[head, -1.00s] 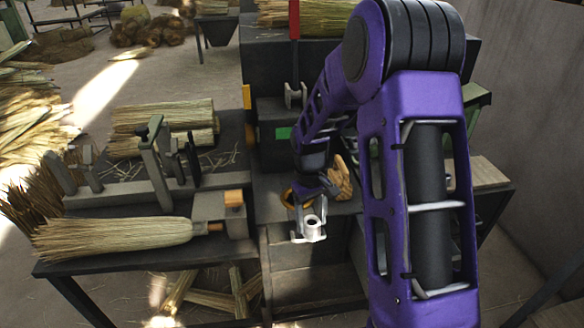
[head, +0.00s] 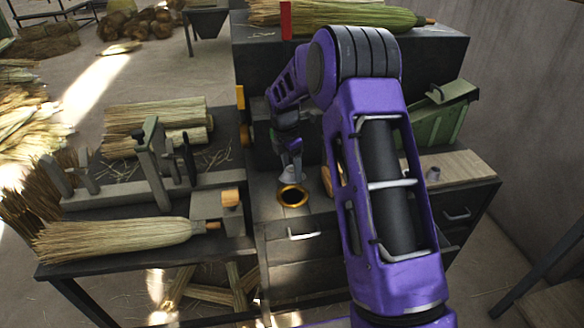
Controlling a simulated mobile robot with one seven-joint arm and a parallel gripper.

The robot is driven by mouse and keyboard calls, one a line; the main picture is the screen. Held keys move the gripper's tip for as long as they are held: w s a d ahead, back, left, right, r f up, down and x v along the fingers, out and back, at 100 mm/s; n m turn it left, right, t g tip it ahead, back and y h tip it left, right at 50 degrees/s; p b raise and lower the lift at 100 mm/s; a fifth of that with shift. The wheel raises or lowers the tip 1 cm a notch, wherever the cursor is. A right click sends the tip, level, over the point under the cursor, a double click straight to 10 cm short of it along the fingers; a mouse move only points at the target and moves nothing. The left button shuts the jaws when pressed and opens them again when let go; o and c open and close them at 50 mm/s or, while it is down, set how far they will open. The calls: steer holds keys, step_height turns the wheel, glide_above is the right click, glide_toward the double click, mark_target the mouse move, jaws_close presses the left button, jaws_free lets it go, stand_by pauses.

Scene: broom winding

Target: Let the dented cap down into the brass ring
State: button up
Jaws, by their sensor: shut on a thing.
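The brass ring (head: 293,203) lies on the bench top above the drawer front, with a dark opening in its middle. My gripper (head: 288,152) points down just behind and above the ring. A pale grey flared piece, which I take to be the dented cap (head: 291,174), is at its jaws, and the gripper is shut on it. The cap appears just above the ring's far rim; I cannot tell whether they touch. No dent can be made out at this size.
A tan wooden piece (head: 326,181) sits right of the ring, partly behind my arm. A drawer handle (head: 303,234) is in front below. A broom (head: 120,239) and grey clamp (head: 152,150) occupy the left bench. A small grey cylinder (head: 433,174) stands on the right board.

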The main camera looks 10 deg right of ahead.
step_height(320, 180, down, 6)
steer(key=b, duration=0.4)
steer(key=shift+b, duration=0.35)
steer(key=shift+f, duration=0.15)
stand_by(0.4)
steer(key=o, duration=1.4)
steer(key=shift+p, duration=0.3)
step_height(320, 180, up, 8)
steer(key=p, duration=0.5)
steer(key=shift+p, duration=0.35)
